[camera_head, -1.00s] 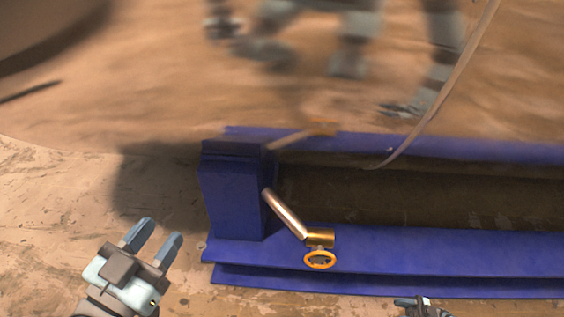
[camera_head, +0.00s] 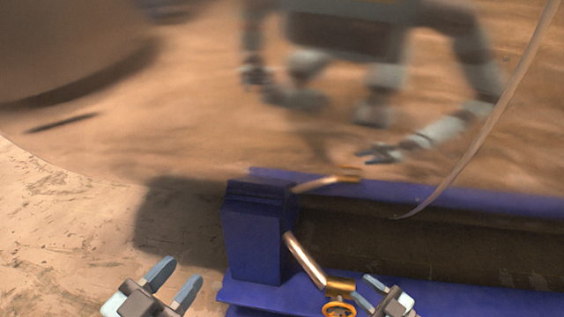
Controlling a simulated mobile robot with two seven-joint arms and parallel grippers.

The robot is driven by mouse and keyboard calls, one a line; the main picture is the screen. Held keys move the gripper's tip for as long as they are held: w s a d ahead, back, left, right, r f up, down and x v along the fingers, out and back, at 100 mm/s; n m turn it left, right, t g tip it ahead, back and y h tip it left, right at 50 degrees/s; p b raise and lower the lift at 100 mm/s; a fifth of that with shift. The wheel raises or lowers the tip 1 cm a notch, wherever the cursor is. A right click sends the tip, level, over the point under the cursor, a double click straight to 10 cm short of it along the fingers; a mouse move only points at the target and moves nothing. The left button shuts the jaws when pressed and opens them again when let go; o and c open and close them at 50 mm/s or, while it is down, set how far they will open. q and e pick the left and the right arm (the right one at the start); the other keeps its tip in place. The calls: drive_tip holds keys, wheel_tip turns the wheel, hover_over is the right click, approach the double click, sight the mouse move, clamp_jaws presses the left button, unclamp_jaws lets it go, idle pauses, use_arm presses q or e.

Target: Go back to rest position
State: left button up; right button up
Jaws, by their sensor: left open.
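My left gripper (camera_head: 183,272) is at the lower left, its two blue-grey fingers apart and nothing between them. It is over the tan floor, left of the blue frame, with a visible gap. My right gripper (camera_head: 384,287) is at the bottom edge, right of the brass valve in the picture and in front of the blue frame. It is small and partly cut off, and its finger gap is not clear. I see nothing held in it.
A blue frame (camera_head: 258,240) with a dark recess crosses the lower right. A copper pipe (camera_head: 305,260) leads to a brass valve wheel (camera_head: 338,309). A thin cable (camera_head: 478,150) hangs at right. The shiny curved wall behind shows my blurred reflection.

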use_arm(q)
drive_tip(key=s+d+r+n+t+y+p, duration=0.1)
drive_tip(key=s+r+n+p, duration=0.3)
drive_tip(key=r+p, duration=0.85)
use_arm(e)
drive_tip(key=s+a+r+m+t+h+p, duration=0.1)
drive_tip(key=s+a+r+m+h, duration=0.2)
drive_tip(key=r, duration=0.7)
drive_tip(key=s+a+r+m+t, duration=0.1)
drive_tip(key=s+a+r+m, duration=0.3)
drive_tip(key=r, duration=0.7)
drive_tip(key=s+a+r+m+t+h+p, duration=0.1)
drive_tip(key=s+a+r+m+h, duration=0.3)
drive_tip(key=r, duration=0.6)
use_arm(q)
drive_tip(key=s+a+r+n+g+y+p, duration=0.1)
drive_tip(key=a+g+y+p, duration=0.5)
drive_tip(key=p, duration=3)
drive_tip(key=shift+s+a+r, duration=0.5)
drive_tip(key=shift+s+a, duration=0.35)
drive_tip(key=shift+s, duration=0.25)
use_arm(e)
drive_tip(key=s+d+r+n+g+h, duration=0.1)
drive_tip(key=s+d+r+g+h, duration=0.3)
drive_tip(key=d, duration=0.5)
drive_tip(key=g, duration=0.2)
drive_tip(key=shift+s+r+g, duration=0.3)
drive_tip(key=shift+s+g, duration=0.1)
drive_tip(key=shift+d, duration=0.1)
